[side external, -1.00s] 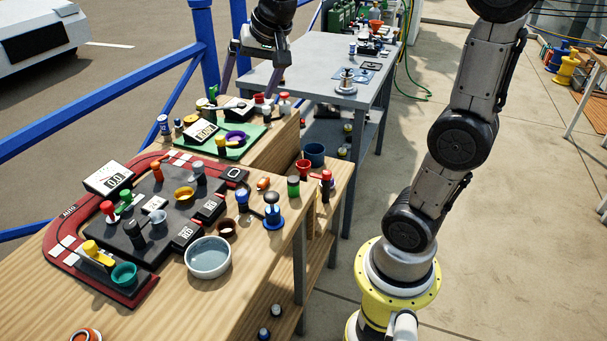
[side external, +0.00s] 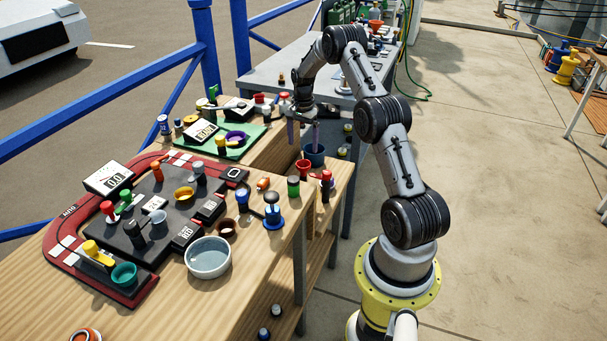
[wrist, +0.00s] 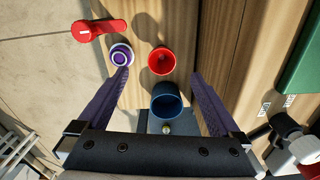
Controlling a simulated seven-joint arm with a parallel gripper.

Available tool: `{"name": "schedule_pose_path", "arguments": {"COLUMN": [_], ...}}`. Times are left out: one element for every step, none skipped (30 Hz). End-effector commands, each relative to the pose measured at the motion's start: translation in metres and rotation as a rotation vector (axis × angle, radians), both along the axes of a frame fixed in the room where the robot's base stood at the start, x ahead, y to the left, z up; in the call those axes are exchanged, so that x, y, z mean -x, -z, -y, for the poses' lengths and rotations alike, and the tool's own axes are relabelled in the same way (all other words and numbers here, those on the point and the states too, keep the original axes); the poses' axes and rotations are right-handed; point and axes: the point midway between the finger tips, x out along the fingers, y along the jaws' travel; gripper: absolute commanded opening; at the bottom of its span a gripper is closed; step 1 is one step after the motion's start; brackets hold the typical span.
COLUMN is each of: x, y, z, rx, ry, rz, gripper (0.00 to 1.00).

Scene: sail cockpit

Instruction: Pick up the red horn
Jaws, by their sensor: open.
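The flared red piece that looks like the red horn (side external: 303,167) stands on the near wooden bench, close to its right edge. In the wrist view the red horn (wrist: 161,61) shows from above as a round, open red mouth. My gripper (side external: 303,146) points down above the bench edge, near the horn and the blue cup. In the wrist view my gripper (wrist: 158,73) has its two purple fingers wide apart with nothing held. The horn shows between and just beyond the fingertips.
A dark blue cup (wrist: 166,100) stands close beside the horn. A purple-and-white ringed top (wrist: 122,55) and a red lever (wrist: 100,30) are on its other side. A green-topped cylinder (side external: 293,186) and a grey bowl (side external: 208,257) stand nearer the camera.

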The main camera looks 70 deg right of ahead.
Motion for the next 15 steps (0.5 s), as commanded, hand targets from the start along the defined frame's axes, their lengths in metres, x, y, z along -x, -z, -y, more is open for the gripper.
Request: {"name": "schedule_pose_path", "arguments": {"x": [0.004, 0.005, 0.005, 0.005, 0.005, 0.005, 0.005, 0.005, 0.005, 0.004, 0.004, 0.004, 0.004, 0.004, 0.004], "y": [0.003, 0.005, 0.01, 0.015, 0.019, 0.027, 0.033, 0.039, 0.047, 0.052, 0.058, 0.064, 0.069, 0.072, 0.077], "z": [0.003, 0.004, 0.004, 0.004, 0.004, 0.003, 0.003, 0.003, 0.004, 0.004, 0.004, 0.004, 0.004, 0.004, 0.004], "rx": [-0.001, -0.001, -0.001, -0.002, -0.002, -0.003, -0.003, -0.003, -0.002, -0.002, -0.002, -0.001, -0.001, -0.001, -0.001], "ry": [0.009, 0.011, 0.011, 0.011, 0.011, 0.01, 0.01, 0.01, 0.01, 0.009, 0.009, 0.009, 0.009, 0.009, 0.009], "rz": [-0.001, -0.001, -0.001, -0.002, -0.003, -0.003, -0.003, -0.003, -0.003, -0.003, -0.002, -0.002, -0.002, -0.002, -0.001], "gripper": [1.0, 1.0, 1.0, 1.0, 1.0, 1.0, 1.0, 1.0, 1.0, 1.0, 1.0, 1.0, 1.0, 1.0, 1.0]}}
